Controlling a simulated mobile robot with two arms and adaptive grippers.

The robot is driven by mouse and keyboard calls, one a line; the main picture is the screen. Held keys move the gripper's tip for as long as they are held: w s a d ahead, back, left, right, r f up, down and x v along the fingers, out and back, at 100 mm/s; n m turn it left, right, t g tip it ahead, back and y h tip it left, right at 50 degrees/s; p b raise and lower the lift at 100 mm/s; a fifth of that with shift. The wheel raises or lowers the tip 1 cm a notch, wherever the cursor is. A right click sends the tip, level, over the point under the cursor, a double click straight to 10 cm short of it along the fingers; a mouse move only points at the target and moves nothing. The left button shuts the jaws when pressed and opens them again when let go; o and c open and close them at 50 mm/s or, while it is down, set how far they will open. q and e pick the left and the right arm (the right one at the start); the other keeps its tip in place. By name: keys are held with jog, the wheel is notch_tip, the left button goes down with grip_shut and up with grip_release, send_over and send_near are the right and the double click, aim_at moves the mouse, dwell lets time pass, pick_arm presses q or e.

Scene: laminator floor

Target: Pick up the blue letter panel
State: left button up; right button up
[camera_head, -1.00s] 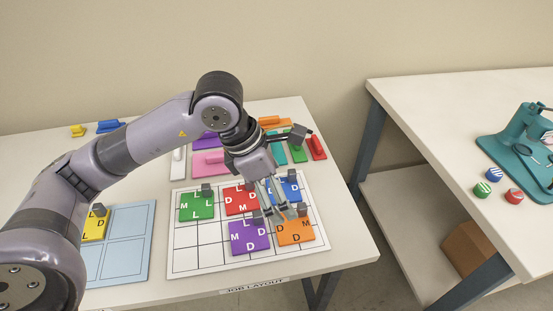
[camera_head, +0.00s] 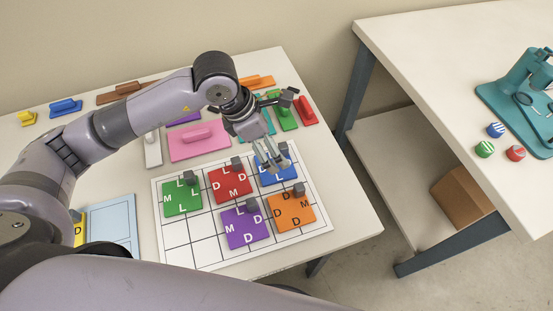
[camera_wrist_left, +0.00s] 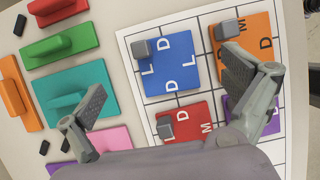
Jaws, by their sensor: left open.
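The blue letter panel (camera_head: 266,173) lies on the white grid board (camera_head: 196,257), at its far right part, with a small grey block on top. My left gripper (camera_head: 272,168) is over the panel and hides part of it in the head view. In the left wrist view the blue panel (camera_wrist_left: 173,72) shows between the open fingers of the gripper (camera_wrist_left: 165,105), ahead of them, with letters D and L and its grey block (camera_wrist_left: 141,50). The fingers hold nothing. My right gripper is not in view.
On the board, a red panel (camera_head: 226,188), a green panel (camera_head: 180,201), a purple panel (camera_head: 240,238) and an orange panel (camera_head: 290,217) lie close to the blue one. Coloured handled pieces, such as a pink one (camera_head: 188,150), lie behind. A second table (camera_head: 420,50) stands right.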

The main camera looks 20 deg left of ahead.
aim_at(267, 179)
pick_arm(q)
jog(key=x, duration=0.2)
jog(key=shift+d+f, duration=0.2)
jog(key=shift+f, duration=0.2)
jog(key=p+x, duration=0.1)
jog(key=x, duration=0.3)
jog(key=shift+s+d+p, duration=0.1)
jog(key=shift+d+p, duration=0.1)
jog(key=shift+p, duration=0.2)
jog(key=shift+d+f, duration=0.2)
jog(key=shift+f, duration=0.4)
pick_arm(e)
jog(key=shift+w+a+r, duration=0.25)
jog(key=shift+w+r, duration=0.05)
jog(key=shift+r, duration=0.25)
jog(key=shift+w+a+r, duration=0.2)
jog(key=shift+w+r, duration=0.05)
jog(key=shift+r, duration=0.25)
pick_arm(q)
jog(key=shift+c, duration=0.4)
jog(key=c, duration=1.6)
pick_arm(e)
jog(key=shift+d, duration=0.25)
pick_arm(q)
jog(key=shift+o, duration=0.2)
jog(key=shift+r, duration=0.1)
